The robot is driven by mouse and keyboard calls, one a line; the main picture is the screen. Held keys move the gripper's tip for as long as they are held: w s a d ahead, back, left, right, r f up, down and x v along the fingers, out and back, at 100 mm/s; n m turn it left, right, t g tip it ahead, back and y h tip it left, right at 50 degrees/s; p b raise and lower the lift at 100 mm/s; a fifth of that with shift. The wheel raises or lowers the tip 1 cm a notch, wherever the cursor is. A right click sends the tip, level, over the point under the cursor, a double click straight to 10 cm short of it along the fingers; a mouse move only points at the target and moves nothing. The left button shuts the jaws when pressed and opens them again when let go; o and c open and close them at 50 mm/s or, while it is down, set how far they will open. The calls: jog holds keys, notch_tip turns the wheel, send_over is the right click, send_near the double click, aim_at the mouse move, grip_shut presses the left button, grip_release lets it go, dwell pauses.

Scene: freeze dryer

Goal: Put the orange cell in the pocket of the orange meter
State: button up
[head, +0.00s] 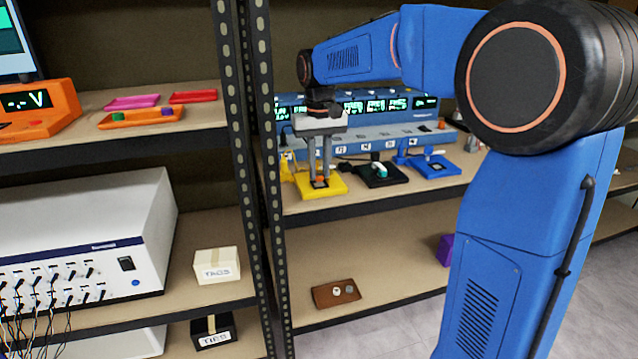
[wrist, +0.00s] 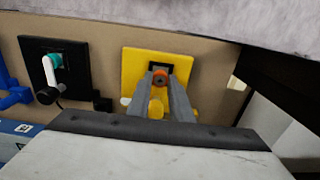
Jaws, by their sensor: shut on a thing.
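The orange cell (wrist: 160,77) is small and sits between the fingertips of my gripper (wrist: 161,80) in the wrist view. My gripper (head: 320,176) is shut on it and points down over the yellow stand (head: 328,190). The cell is at the black square on that stand's plate; I cannot tell whether it sits in it or just above. The orange meter (head: 45,112) stands on the left rack's upper shelf, its display reading "-.-V", cut off by the left edge. Its pocket cannot be made out clearly.
Black (head: 380,173) and blue (head: 434,165) stands are right of the yellow one, before a blue panel with displays (head: 360,132). A rack post (head: 262,170) separates this shelf from the meter's. An orange tray (head: 125,122) with small coloured pieces is right of the meter.

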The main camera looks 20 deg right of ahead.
jog(key=shift+r, duration=1.8)
